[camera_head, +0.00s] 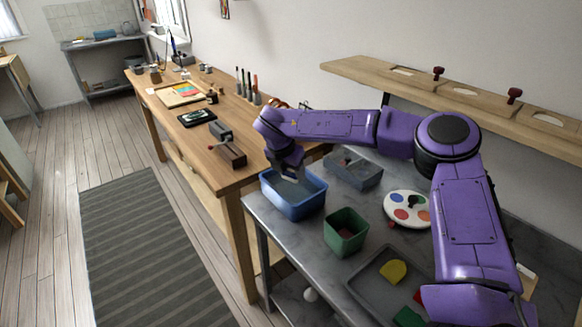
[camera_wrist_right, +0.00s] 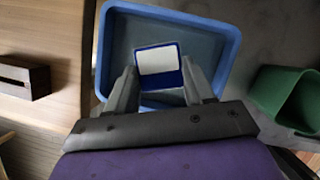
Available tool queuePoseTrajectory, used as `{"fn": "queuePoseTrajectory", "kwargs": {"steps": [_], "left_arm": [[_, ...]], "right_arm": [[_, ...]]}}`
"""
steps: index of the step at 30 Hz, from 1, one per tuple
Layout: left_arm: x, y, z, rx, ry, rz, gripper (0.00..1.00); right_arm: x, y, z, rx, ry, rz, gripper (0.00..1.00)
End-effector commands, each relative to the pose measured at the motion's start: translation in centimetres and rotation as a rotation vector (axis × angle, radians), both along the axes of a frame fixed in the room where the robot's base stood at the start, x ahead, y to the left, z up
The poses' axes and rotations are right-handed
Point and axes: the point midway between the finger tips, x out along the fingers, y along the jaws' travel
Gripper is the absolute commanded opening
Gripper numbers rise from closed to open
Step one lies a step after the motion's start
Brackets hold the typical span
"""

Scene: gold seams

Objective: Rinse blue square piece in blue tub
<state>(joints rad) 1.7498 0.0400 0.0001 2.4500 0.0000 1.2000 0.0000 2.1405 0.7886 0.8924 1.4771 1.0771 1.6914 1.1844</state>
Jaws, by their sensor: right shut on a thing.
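The blue tub (camera_head: 296,208) stands at the left end of the grey bench, and it also shows in the right wrist view (camera_wrist_right: 103,52). My right gripper (camera_head: 290,172) points down over the tub. In the right wrist view it is shut on the blue square piece (camera_wrist_right: 158,79), which has a pale grey-white face with a blue border. The piece is between the fingertips, within the tub's outline. I cannot tell how deep it is or whether it touches water. In the head view the piece is hidden. My left gripper is not in view.
A green container (camera_head: 346,233) stands close to the right of the tub. A grey-blue tray (camera_head: 352,170) lies behind, with a round paint palette (camera_head: 408,208) and a grey tray (camera_head: 372,281) holding a yellow piece (camera_head: 393,271) nearby. The wooden table (camera_head: 200,145) adjoins at left.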

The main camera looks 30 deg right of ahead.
Motion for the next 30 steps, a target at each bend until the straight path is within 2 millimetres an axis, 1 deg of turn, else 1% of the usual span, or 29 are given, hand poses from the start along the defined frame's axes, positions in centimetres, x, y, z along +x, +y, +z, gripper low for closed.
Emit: {"fn": "queuePoseTrajectory", "kwargs": {"steps": [1,3,15,18,22,30], "left_arm": [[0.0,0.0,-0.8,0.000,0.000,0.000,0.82],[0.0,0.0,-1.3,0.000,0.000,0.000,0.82],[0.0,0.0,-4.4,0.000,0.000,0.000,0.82],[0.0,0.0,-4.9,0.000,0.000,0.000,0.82],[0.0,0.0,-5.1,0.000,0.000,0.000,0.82],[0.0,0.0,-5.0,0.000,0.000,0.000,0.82]], "right_arm": [[0.0,0.0,-1.0,0.000,0.000,0.000,0.20],[0.0,0.0,-1.9,0.000,0.001,0.000,0.20],[0.0,0.0,-6.6,0.001,0.000,0.000,0.20],[0.0,0.0,-7.5,0.001,0.000,0.000,0.20],[0.0,0.0,-7.9,0.001,0.000,-0.001,0.20],[0.0,0.0,-7.8,0.001,0.000,-0.001,0.20]]}}
